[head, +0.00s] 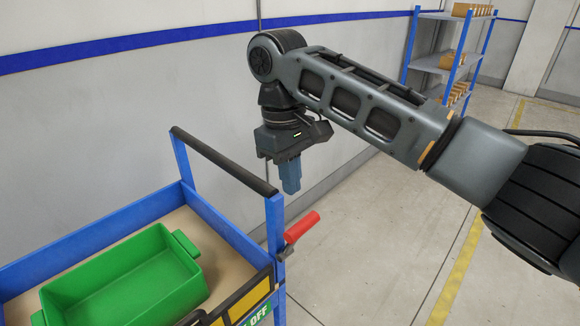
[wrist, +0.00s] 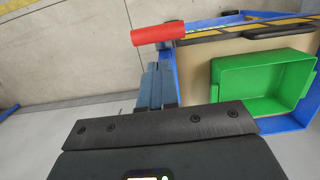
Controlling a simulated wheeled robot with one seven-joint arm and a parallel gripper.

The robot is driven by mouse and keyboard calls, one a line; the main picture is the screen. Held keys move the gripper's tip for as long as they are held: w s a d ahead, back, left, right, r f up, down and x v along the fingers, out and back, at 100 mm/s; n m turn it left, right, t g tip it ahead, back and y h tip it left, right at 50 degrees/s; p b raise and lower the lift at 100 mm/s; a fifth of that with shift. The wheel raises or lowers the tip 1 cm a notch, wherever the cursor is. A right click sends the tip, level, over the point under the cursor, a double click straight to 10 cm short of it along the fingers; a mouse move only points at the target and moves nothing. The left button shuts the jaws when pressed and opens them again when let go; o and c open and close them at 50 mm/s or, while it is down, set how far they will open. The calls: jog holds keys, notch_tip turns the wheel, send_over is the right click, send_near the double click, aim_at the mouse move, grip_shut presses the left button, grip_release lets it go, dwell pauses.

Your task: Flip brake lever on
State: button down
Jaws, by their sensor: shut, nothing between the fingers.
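The brake lever (head: 302,227) has a red grip and sits on the right side of the blue cart's post, tilted up to the right. Its red grip also shows in the wrist view (wrist: 158,34), just beyond my fingertips. My gripper (head: 291,187) is shut and empty, pointing down, above the lever and apart from it in the head view. In the wrist view the blue fingers (wrist: 152,80) are together. A green label (head: 258,314) on the cart's front shows "OFF"; the rest of it is cut off.
The blue cart (head: 231,232) has a black handle bar (head: 222,160) close to my gripper's left. A green bin (head: 165,240) lies in the cart. A blue shelf rack (head: 436,64) stands at the back. The floor right of the cart is clear.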

aim_at(293, 241)
jog(key=shift+s+d+f+p, duration=0.1)
jog(key=shift+d+f+p, duration=0.1)
jog(key=shift+f, duration=1.25)
jog(key=shift+s+d+f+p, duration=0.1)
jog(key=shift+f+p, duration=0.05)
jog(key=shift+f, duration=1.25)
